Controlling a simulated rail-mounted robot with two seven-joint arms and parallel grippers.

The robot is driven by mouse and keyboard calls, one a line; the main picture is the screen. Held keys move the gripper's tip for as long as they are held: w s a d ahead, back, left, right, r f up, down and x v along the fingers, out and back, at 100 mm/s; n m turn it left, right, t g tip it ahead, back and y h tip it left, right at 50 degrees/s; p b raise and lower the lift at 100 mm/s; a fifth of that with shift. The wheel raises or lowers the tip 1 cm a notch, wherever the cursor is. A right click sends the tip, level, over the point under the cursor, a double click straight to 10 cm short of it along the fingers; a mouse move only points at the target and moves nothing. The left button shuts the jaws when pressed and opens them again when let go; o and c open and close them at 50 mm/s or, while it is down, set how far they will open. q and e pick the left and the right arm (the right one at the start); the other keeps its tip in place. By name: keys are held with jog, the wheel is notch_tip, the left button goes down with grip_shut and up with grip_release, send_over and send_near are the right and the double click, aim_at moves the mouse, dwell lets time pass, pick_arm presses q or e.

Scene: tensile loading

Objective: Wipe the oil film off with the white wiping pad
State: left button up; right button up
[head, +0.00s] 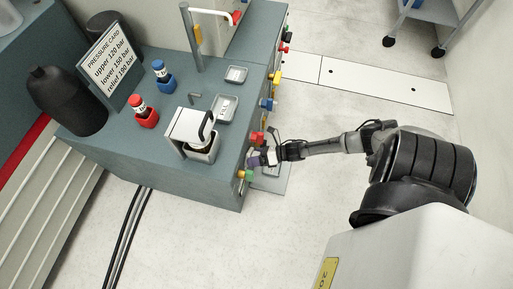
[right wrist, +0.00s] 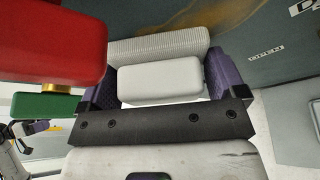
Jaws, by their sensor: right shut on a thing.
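The white wiping pad (right wrist: 160,80) is between the purple fingers of my right gripper (right wrist: 158,88) in the right wrist view. The gripper is shut on it. A ribbed pale face shows just behind the smooth white block. In the head view my right gripper (head: 265,157) is low at the front face of the blue-grey cabinet (head: 205,189), beside its coloured knobs. Whether the pad touches the cabinet cannot be told. A small purple and dark part at the left edge of the right wrist view may be my left gripper (right wrist: 32,128).
A red knob (right wrist: 52,45) and a green knob (right wrist: 45,106) stand close left of the pad. On the cabinet top are a white holder (head: 187,125), grey trays, a red bottle, a blue bottle (head: 163,78) and a pressure card (head: 110,66). Cables (head: 128,235) cross the floor.

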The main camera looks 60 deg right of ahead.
jog(key=shift+s+a+f, duration=0.1)
jog(key=shift+s+a, duration=0.05)
jog(key=shift+a, duration=0.25)
jog(key=shift+c, duration=0.3)
jog(key=shift+s+p, duration=0.4)
jog(key=shift+s, duration=0.1)
jog(key=shift+s+a, duration=0.1)
jog(key=shift+s, duration=0.3)
jog(key=shift+s+a+f+p, duration=0.15)
jog(key=shift+s+p, duration=0.3)
jog(key=shift+s, duration=0.75)
pick_arm(q)
jog(key=shift+a+r, duration=0.25)
jog(key=shift+r, duration=0.35)
jog(key=shift+a+r, duration=0.25)
jog(key=shift+r, duration=0.3)
pick_arm(e)
jog(key=shift+s+d, duration=0.6)
jog(key=shift+s, duration=0.2)
pick_arm(q)
jog(key=shift+d+r+p, duration=0.1)
jog(key=shift+p, duration=0.25)
pick_arm(e)
jog(key=shift+s+d, duration=0.1)
jog(key=shift+d, duration=0.05)
